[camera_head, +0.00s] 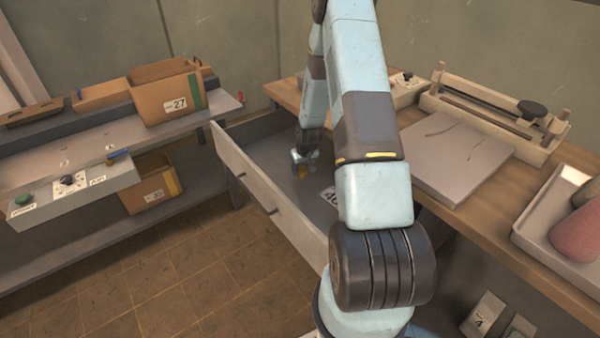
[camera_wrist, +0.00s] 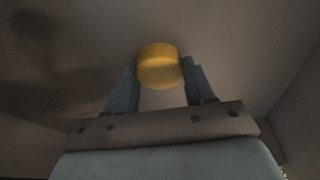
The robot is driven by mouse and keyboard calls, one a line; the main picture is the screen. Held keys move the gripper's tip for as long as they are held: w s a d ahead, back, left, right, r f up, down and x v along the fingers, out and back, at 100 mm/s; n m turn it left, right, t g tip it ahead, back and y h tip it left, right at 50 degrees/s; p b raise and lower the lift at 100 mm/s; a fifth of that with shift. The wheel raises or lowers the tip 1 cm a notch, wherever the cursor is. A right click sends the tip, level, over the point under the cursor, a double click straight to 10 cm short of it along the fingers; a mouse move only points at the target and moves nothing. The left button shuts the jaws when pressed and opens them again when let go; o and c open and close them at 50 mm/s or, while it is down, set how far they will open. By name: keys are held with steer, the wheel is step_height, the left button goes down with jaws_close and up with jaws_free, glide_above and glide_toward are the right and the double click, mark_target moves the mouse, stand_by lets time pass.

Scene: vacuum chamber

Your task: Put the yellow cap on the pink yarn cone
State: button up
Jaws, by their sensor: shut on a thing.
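My gripper (camera_wrist: 160,80) is shut on the yellow cap (camera_wrist: 158,62), which sits between the two fingertips in the wrist view. In the head view the cap (camera_head: 301,171) shows small and orange-yellow under my gripper (camera_head: 303,162), inside the open drawer (camera_head: 263,192). I cannot tell whether the cap touches the drawer floor. A pink cone-shaped thing (camera_head: 577,234), likely the pink yarn cone, lies in the pale tray (camera_head: 537,222) at the right edge, partly cut off by the frame.
The wooden bench (camera_head: 470,190) carries a grey board (camera_head: 445,155) and a long pale device (camera_head: 490,110). A label lies in the drawer beside my arm. At left, a grey bench (camera_head: 75,155) holds cardboard boxes (camera_head: 168,92) and a switch panel (camera_head: 72,188). Tiled floor between is clear.

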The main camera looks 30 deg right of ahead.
mark_target(300, 167)
steer(key=shift+r, duration=0.45)
step_height(300, 167, up, 2)
steer(key=shift+r, duration=0.25)
steer(key=s+a+r, duration=0.1)
steer(key=s+r, duration=0.8)
steer(key=s, duration=0.5)
steer(key=shift+a+r, duration=0.3)
